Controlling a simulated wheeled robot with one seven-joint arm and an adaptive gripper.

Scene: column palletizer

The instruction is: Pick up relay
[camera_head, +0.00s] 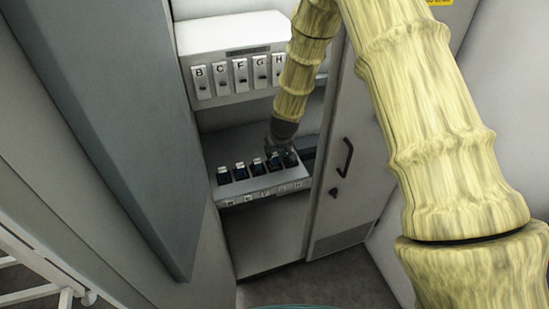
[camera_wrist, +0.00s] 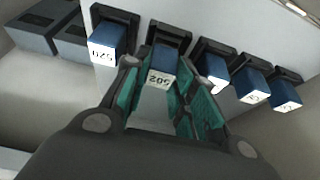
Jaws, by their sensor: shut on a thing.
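Several blue relays with white, numbered end labels stand in a row of black sockets on a grey ledge (camera_head: 262,186). My gripper (camera_head: 281,150) reaches down to the right part of this row in the head view. In the wrist view its teal-padded fingers (camera_wrist: 163,88) are shut on one relay (camera_wrist: 161,62), whose label looks like 205 or 502 upside down. This relay appears still seated in its black socket. Its lower sides are hidden by the fingers. A neighbouring relay (camera_wrist: 105,40) stands to the left, and others (camera_wrist: 251,85) stand to the right.
Above the ledge is a white panel (camera_head: 235,50) with lettered switches, B, C, F, G and H among them. A cabinet door (camera_head: 345,190) with a black handle stands close on the right. A large grey panel (camera_head: 110,120) bounds the left. Dark blocks (camera_wrist: 45,22) lie at the wrist view's upper left.

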